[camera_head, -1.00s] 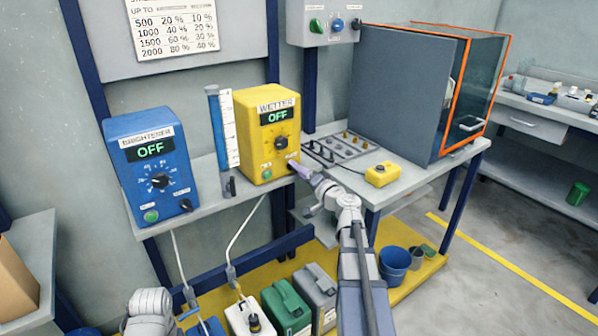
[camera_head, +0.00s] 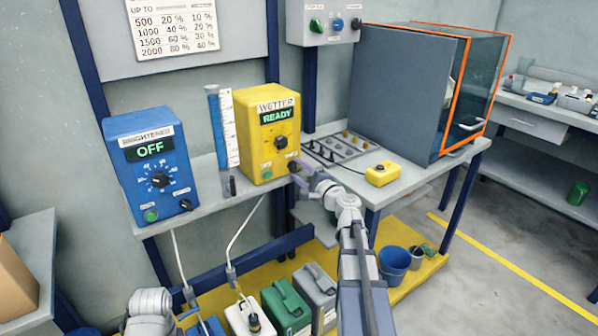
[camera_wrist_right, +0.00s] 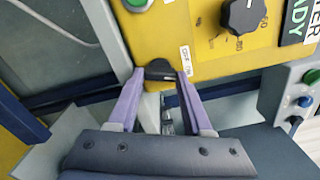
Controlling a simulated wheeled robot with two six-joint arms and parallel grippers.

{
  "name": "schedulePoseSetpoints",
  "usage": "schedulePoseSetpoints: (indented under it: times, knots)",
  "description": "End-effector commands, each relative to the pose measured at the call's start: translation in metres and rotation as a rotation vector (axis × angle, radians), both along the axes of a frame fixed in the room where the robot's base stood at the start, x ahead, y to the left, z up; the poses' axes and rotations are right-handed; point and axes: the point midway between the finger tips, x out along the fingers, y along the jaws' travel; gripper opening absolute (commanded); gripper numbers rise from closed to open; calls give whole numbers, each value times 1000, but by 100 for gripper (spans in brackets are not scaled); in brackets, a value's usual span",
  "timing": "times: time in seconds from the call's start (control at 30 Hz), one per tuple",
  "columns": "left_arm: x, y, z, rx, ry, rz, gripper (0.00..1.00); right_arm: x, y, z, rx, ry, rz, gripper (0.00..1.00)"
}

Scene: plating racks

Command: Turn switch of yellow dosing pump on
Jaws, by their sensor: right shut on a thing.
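The yellow dosing pump (camera_head: 268,118), labelled WETTER, stands on the shelf, and its display (camera_head: 276,116) reads READY in green. My right gripper (camera_head: 298,170) is at the lower right of the pump's front. In the right wrist view the purple fingers (camera_wrist_right: 157,78) are shut on a black switch (camera_wrist_right: 160,69) on the pump's lower edge. The pump's dial (camera_wrist_right: 243,14) and green button (camera_wrist_right: 136,4) also show there. In the head view the fingertips partly cover the switch. My left arm shows at the bottom left, but its gripper is out of view.
A blue BRIGHTENER pump (camera_head: 142,180) reads OFF to the left. A measuring cylinder (camera_head: 222,125) stands between the pumps. A yellow box with a button (camera_head: 382,175) and a tray of small parts (camera_head: 335,150) lie on the bench to the right. Several canisters stand below.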

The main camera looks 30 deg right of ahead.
Motion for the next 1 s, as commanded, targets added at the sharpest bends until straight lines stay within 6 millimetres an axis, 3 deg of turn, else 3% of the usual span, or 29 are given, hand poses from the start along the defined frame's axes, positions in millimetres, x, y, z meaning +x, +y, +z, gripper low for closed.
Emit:
schedulePoseSetpoints:
  times: [0.4, 1.0]
  knots:
    - [0, 0, -1, 0, 0, 0, 83, -1, 0, -1, 213, 18, -1, 0]
    - [0, 0, -1, 0, 0, 0, 83, -1, 0, -1, 262, 22, -1, 0]
